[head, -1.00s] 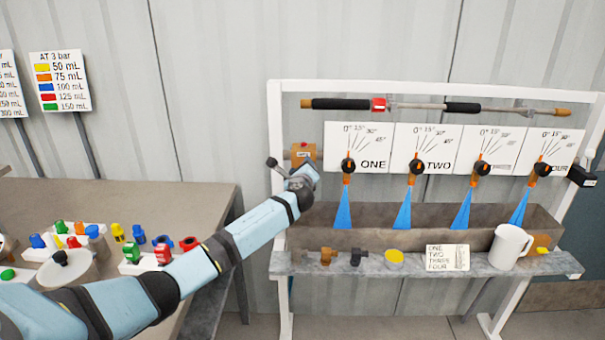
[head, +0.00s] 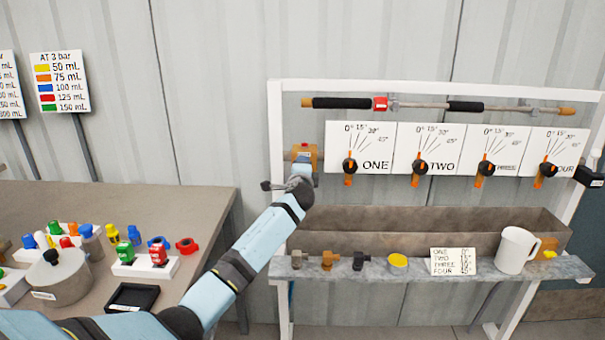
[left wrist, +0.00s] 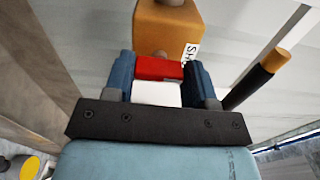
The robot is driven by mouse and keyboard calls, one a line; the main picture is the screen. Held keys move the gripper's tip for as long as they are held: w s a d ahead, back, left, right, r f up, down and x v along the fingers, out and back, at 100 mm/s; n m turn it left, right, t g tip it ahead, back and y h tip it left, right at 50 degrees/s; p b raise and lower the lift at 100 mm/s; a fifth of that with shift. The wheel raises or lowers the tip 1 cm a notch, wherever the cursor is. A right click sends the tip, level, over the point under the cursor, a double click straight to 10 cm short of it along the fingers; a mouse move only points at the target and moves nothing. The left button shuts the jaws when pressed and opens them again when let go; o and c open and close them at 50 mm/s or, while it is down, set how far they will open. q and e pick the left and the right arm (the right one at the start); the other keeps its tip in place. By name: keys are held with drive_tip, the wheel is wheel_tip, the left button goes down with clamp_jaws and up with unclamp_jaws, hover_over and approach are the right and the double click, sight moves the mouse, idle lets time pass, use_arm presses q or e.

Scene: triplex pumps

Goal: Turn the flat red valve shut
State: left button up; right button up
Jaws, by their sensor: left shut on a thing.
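The flat red valve (left wrist: 158,69) shows in the left wrist view as a red bar in front of an orange block (left wrist: 168,28) with a white label, partly cut off. My left gripper (left wrist: 160,75) has its two blue fingers on either side of the red bar and is shut on it. In the head view my left gripper (head: 302,178) is at the left post of the white frame, just below the orange block (head: 306,153). The red handle is mostly hidden there by the gripper. My right gripper is not in view.
Several black-and-orange nozzles (head: 350,166) hang before angle cards above a brown trough (head: 420,222). A lance with black grips (head: 340,103) lies across the top. A grey shelf holds a white mug (head: 516,249) and small fittings. The left table (head: 150,205) carries coloured fittings.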

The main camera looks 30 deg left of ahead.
use_arm(q)
drive_tip(key=shift+n, duration=0.4)
drive_tip(key=o, duration=0.9)
drive_tip(key=shift+o, duration=0.2)
drive_tip(key=v, duration=1.3)
drive_tip(key=shift+s+p, duration=0.4)
drive_tip(key=shift+d, duration=0.15)
